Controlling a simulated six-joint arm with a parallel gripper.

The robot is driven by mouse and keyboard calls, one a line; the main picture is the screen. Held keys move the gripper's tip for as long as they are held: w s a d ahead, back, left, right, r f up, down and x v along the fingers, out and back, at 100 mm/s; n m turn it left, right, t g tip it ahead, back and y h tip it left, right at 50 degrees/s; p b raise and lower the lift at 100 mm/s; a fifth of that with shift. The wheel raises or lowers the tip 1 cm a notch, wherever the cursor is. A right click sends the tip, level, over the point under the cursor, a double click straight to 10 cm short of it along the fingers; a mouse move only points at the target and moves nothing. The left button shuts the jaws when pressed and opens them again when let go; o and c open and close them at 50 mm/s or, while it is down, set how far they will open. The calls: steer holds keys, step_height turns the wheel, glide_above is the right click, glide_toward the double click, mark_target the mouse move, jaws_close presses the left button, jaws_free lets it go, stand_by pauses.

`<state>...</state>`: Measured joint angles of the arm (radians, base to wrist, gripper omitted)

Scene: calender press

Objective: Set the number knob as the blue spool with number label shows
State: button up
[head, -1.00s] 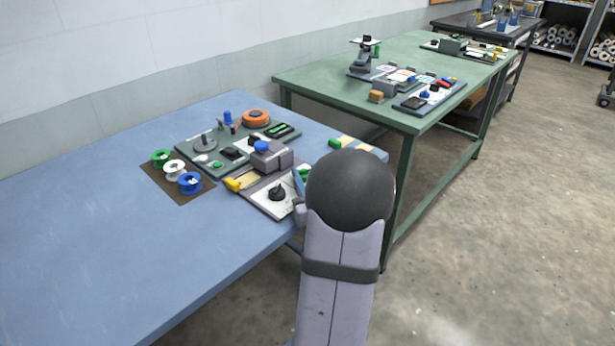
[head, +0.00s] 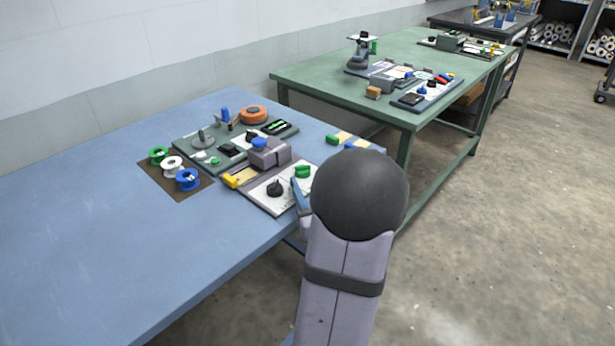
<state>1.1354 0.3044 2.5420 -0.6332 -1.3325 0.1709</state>
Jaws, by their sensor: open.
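The blue spool (head: 187,180) lies at the front of a brown mat, beside a white spool and a green spool. Its number label is too small to read. A black knob (head: 275,188) stands on a white panel at the front of the press; I take it for the number knob, but its markings are not legible. My gripper (head: 299,194) is at the panel's right side, to the right of the black knob and apart from it. Only a blue finger-like part shows; my dark round arm joint hides much of the rest. It appears empty.
A green knob (head: 303,171) sits on the panel behind my gripper. The grey press block (head: 269,152) and a yellow handle (head: 231,181) are left of it. An orange disc (head: 253,114) stands at the back. The blue table (head: 110,265) is clear at front left.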

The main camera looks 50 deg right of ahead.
steer(key=shift+s+r+p, duration=0.1)
steer(key=shift+r+p, duration=0.1)
steer(key=shift+p, duration=0.7)
steer(key=s+p, duration=0.1)
steer(key=p, duration=0.2)
steer(key=shift+a, duration=0.25)
steer(key=shift+s+a+p, duration=0.25)
steer(key=shift+p, duration=0.55)
steer(key=shift+s+f, duration=0.1)
steer(key=shift+f, duration=0.05)
